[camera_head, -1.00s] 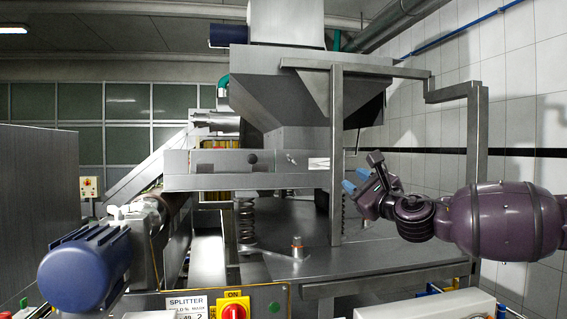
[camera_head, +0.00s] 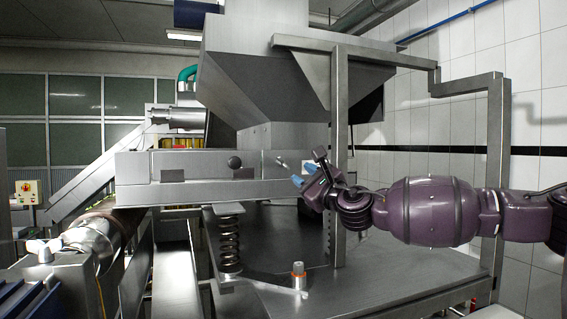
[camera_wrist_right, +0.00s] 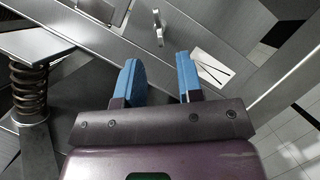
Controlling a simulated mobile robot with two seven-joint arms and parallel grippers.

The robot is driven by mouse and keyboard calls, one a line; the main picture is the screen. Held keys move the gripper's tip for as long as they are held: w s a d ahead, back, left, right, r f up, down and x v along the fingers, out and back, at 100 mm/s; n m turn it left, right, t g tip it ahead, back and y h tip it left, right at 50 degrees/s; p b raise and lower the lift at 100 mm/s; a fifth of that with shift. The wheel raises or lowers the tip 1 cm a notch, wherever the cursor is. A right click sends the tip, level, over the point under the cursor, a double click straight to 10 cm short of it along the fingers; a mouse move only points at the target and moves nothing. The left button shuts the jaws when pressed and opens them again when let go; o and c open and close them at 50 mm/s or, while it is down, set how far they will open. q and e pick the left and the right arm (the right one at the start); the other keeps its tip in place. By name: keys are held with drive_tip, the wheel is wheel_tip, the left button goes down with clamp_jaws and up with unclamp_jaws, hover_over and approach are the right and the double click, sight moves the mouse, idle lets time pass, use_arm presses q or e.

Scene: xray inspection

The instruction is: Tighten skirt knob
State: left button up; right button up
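A small metal knob with a bar-like handle (camera_head: 282,162) sticks out from the steel skirt panel (camera_head: 205,192) of the machine. It also shows in the right wrist view (camera_wrist_right: 158,27), beyond the fingertips and roughly in line with the gap between them. A round black knob (camera_head: 234,162) sits farther left on the same panel. I cannot tell for certain which is the skirt knob. My right gripper (camera_head: 303,175) is just right of and below the metal knob. Its blue fingers (camera_wrist_right: 157,66) are apart, with nothing between them. My left gripper is not in view.
A coil spring (camera_head: 229,245) stands below the panel at left. A steel post (camera_head: 340,125) rises behind my right gripper. An orange-topped fitting (camera_head: 298,274) stands on the machine's deck. A white label (camera_wrist_right: 211,67) is on the panel near the right finger.

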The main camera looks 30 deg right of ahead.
sight(285, 165)
drive_tip(key=p+x, duration=0.2)
drive_tip(key=x, duration=0.6)
drive_tip(key=shift+w, duration=0.35)
clamp_jaws()
